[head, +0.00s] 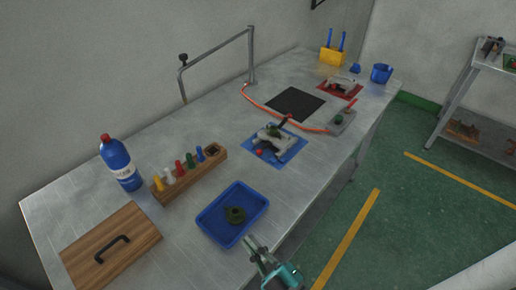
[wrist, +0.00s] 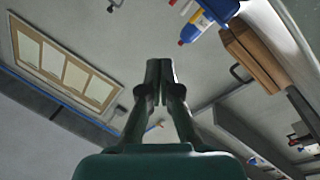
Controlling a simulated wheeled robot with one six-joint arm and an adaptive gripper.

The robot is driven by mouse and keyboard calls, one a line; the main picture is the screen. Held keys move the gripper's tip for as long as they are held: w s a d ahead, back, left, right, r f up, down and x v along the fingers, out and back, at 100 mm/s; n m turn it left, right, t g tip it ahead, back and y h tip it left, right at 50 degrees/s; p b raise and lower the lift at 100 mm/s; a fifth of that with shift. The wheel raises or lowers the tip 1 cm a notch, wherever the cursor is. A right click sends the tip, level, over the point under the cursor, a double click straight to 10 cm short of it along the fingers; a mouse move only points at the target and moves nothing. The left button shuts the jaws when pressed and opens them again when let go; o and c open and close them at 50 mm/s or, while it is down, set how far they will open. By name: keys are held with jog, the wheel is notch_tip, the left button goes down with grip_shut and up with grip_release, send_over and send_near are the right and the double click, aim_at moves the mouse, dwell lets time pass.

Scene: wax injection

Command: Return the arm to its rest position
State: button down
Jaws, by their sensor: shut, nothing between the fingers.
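My gripper (head: 257,247) shows at the bottom middle of the head view, near the front edge of the metal table (head: 165,215) and just below the blue tray. In the wrist view my gripper (wrist: 160,66) has its two fingers together at the tips, with nothing between them. The wrist view is tilted and shows the wall, part of the table and the bottle. The arm behind the gripper is mostly outside the head view.
A wooden board (head: 128,224), a blue bottle (head: 121,166) and a wooden rack (head: 208,166) of coloured pegs stand left. A blue mat (head: 291,152) bears a metal device. The green floor (head: 400,210) at right is open.

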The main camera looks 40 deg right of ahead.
dwell(0.4)
jog(key=s+d+f+m+g, duration=0.1)
jog(key=s+m, duration=0.3)
jog(key=s, duration=0.6)
jog(key=s+d+f+m+g+h, duration=0.1)
jog(key=s+d+f+m+g, duration=0.1)
jog(key=s, duration=0.9)
notch_tip(320, 180, down, 2)
jog(key=m+g, duration=0.1)
jog(key=m, duration=0.1)
jog(key=shift+f+m+h, duration=0.25)
jog(key=shift+m+h, duration=0.05)
